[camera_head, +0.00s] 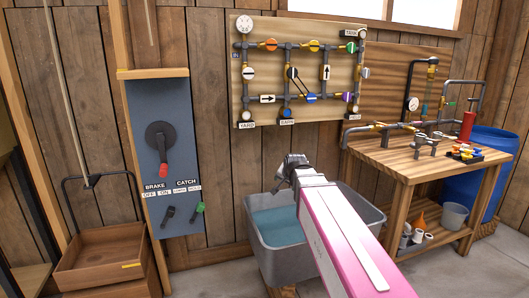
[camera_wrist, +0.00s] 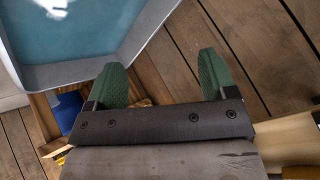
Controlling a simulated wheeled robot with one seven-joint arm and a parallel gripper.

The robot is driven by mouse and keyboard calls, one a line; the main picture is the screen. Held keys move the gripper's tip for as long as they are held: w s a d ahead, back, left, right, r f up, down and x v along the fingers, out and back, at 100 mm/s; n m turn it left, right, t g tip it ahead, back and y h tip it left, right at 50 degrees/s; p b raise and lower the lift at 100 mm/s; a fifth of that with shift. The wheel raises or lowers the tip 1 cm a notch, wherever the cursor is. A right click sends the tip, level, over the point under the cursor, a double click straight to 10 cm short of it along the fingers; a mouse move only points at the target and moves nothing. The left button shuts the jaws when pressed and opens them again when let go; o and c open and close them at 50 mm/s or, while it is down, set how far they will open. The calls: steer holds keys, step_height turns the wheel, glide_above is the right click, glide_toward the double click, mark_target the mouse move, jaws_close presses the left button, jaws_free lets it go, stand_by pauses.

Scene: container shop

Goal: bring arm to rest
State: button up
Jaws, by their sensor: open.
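My gripper (camera_wrist: 162,82) shows in the wrist view with two green fingers set wide apart and nothing between them. Wooden planks lie behind the gap. The fingertips are hidden in the head view. The tub holds blue-green water, and it also shows at the upper left of the wrist view (camera_wrist: 90,70).
A wooden workbench (camera_head: 400,160) with pipes and fittings stands at the right, with a blue barrel (camera_head: 488,165) behind it. A blue lever panel (camera_head: 160,110) and a wooden crate (camera_head: 85,262) are at the left. A pipe board (camera_head: 270,85) hangs on the back wall.

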steer(key=s+d+f+n+g, duration=0.2)
steer(key=s+d+f+g, duration=0.2)
steer(key=s+f, duration=0.6)
steer(key=s+d+f+n+g+h, duration=0.1)
steer(key=s+d+f+n+g, duration=0.2)
steer(key=s+f, duration=0.7)
step_height(320, 180, down, 4)
steer(key=d+g, duration=0.1)
steer(key=d, duration=0.1)
steer(key=shift+d+n, duration=0.3)
steer(key=shift+d, duration=0.1)
steer(key=shift+f, duration=0.1)
